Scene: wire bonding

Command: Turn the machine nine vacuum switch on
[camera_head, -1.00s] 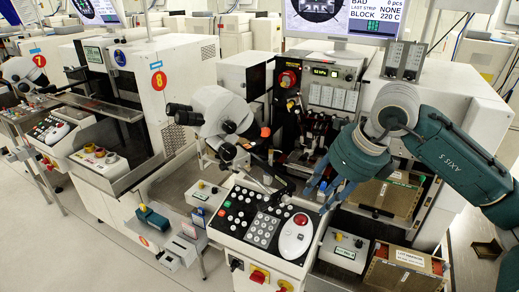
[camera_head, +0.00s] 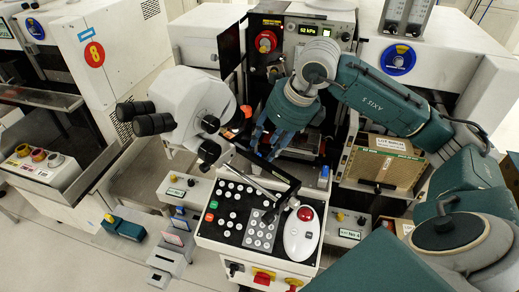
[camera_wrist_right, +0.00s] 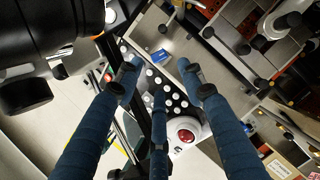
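The machine in the middle carries a green-lit display (camera_head: 308,30) that appears to read 52 kPa and a red round knob (camera_head: 265,41) on its upper front. I cannot pick out the vacuum switch itself with certainty. My right gripper (camera_head: 275,142) hangs in front of this machine, between the microscope (camera_head: 185,115) and the brown box on the right. Its blue fingers are spread and empty. In the right wrist view, the fingers of the right gripper (camera_wrist_right: 163,80) are apart above the keypad (camera_wrist_right: 172,98) with white buttons. My left gripper is not in view.
A control panel (camera_head: 225,228) with a red trackball (camera_head: 305,213) stands below the gripper. The microscope's eyepieces stick out left. A brown box (camera_head: 382,165) sits right of the gripper. Machine eight (camera_head: 105,30) stands to the left, with floor in front.

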